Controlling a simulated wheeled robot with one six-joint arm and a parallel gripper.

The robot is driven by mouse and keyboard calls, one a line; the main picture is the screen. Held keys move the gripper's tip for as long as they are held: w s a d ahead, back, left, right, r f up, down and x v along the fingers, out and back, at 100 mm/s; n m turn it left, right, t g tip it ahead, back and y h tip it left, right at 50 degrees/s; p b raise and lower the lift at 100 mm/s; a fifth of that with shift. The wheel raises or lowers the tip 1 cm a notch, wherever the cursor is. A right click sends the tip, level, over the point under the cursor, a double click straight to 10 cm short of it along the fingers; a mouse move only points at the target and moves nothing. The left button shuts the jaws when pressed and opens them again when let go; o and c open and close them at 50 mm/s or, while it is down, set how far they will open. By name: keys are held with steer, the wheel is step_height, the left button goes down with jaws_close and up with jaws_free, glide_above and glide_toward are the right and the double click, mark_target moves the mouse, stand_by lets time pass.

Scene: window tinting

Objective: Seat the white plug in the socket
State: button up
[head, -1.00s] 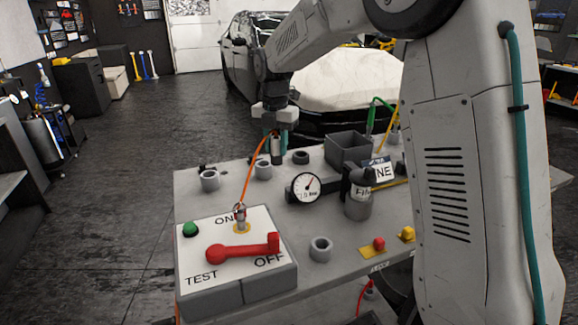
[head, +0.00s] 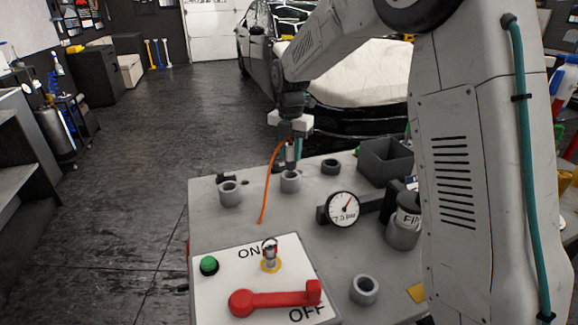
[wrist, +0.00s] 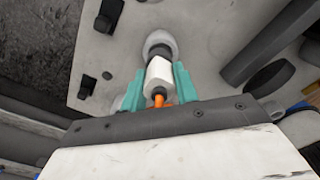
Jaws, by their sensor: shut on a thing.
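My gripper (wrist: 157,84) is shut on the white plug (wrist: 159,72), with a teal finger on either side of it. The orange cable (head: 270,185) runs from the plug's back end. In the wrist view the plug's dark front end overlaps a round grey socket ring (wrist: 160,39). I cannot tell whether the tip is inside the ring or just above it. In the head view my gripper (head: 290,153) is over the far side of the table, just above and behind a grey ring (head: 290,182). The plug is small there and partly hidden by the fingers.
Other grey rings (head: 229,193) stand on the table (head: 205,225). A gauge (head: 343,208), a dark bin (head: 386,158) and a metal canister (head: 403,230) are to the right. A panel with a red lever (head: 275,299) and green button (head: 208,265) is nearest.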

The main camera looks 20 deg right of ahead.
mark_target(290, 169)
steer(key=f, duration=0.5)
steer(key=shift+s, duration=0.2)
jaws_close()
steer(key=o, duration=1)
jaws_free()
steer(key=shift+f, duration=0.1)
steer(key=shift+w, duration=0.1)
steer(key=shift+r, duration=0.25)
